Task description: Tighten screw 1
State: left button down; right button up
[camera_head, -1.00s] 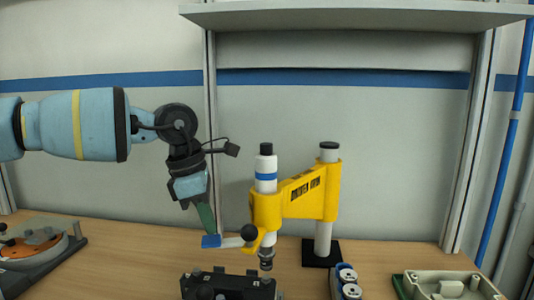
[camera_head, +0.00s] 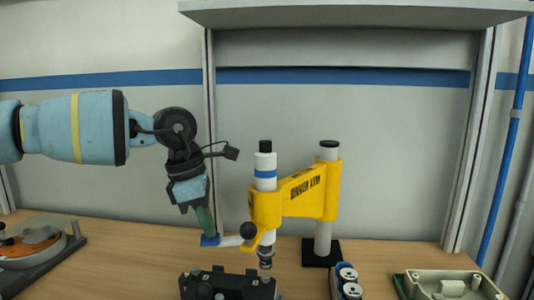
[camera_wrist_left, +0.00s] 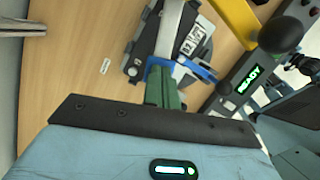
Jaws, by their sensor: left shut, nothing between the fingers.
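A yellow jointed tool arm (camera_head: 301,195) stands on the bench with a white upright spindle (camera_head: 265,172) banded in blue. The spindle's dark tip (camera_head: 265,260) hangs over the back right of a black fixture (camera_head: 228,285). My left gripper (camera_head: 208,238) is shut, its green fingers pointing down beside a blue piece at the end of a pale bar (camera_head: 231,241), left of the spindle. In the left wrist view the green fingers (camera_wrist_left: 163,85) overlap the blue piece (camera_wrist_left: 165,66); whether they touch it I cannot tell. No screw can be made out. My right gripper is out of view.
A round orange and grey fixture (camera_head: 35,245) stands at the left. A two-button box (camera_head: 346,280) and a pale open housing (camera_head: 450,284) are at the right. A grey shelf (camera_head: 356,14) spans above. A green READY display (camera_wrist_left: 248,85) shows in the wrist view.

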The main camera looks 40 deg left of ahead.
aim_at(206, 239)
pick_arm(q)
jog(key=shift+f, duration=0.55)
jog(key=shift+f+b, duration=0.55)
jog(key=shift+b, duration=0.05)
jog(key=shift+f+b, duration=0.55)
jog(key=shift+f, duration=0.3)
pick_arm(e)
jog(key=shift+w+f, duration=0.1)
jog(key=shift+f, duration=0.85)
pick_arm(q)
jog(key=shift+s+f, duration=0.1)
jog(key=shift+f, duration=0.1)
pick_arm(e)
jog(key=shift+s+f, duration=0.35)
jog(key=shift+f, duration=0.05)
pick_arm(q)
jog(key=shift+f+b, duration=0.3)
jog(key=shift+b, duration=0.35)
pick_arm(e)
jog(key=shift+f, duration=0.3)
pick_arm(q)
jog(key=shift+f+b, duration=0.15)
jog(key=shift+b, duration=0.25)
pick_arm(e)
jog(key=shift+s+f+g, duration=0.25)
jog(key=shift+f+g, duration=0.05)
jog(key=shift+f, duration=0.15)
